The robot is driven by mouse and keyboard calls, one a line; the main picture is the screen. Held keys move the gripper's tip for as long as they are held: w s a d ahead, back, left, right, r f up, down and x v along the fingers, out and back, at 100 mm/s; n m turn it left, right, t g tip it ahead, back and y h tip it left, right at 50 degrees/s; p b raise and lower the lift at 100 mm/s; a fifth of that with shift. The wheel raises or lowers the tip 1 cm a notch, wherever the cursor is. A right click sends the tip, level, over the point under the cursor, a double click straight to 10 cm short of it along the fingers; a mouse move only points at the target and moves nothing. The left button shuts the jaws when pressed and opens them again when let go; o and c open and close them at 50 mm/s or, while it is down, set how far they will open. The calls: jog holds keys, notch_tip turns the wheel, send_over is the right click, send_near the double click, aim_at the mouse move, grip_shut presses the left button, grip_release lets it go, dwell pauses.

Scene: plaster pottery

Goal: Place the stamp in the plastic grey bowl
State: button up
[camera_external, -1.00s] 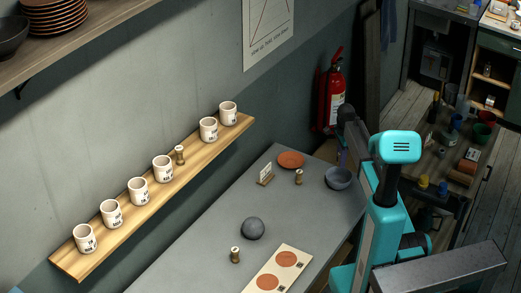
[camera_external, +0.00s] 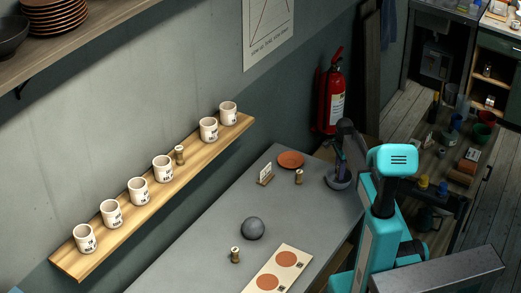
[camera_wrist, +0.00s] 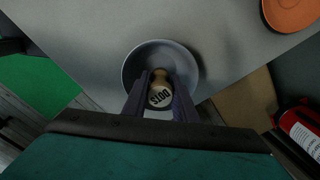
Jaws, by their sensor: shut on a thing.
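My gripper (camera_wrist: 160,84) is shut on a stamp (camera_wrist: 160,98), a small wooden piece with a pale end bearing dark print. In the wrist view the stamp overlaps the inside of the round grey bowl (camera_wrist: 185,49). In the external view my gripper (camera_external: 340,166) is at the bowl (camera_external: 333,184), at the table's far right corner, and partly covers it. The held stamp cannot be made out there. Whether the stamp touches the bowl is unclear.
A terracotta plate (camera_external: 290,159), a small card stand (camera_external: 266,175) and another stamp (camera_external: 299,177) are left of the bowl. Mugs (camera_external: 162,168) line the shelf.

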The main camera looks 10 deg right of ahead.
jog(key=shift+f, duration=0.15)
jog(key=o, duration=1.1)
jog(key=shift+r+p, duration=2.05)
jog(key=shift+r, duration=1.5)
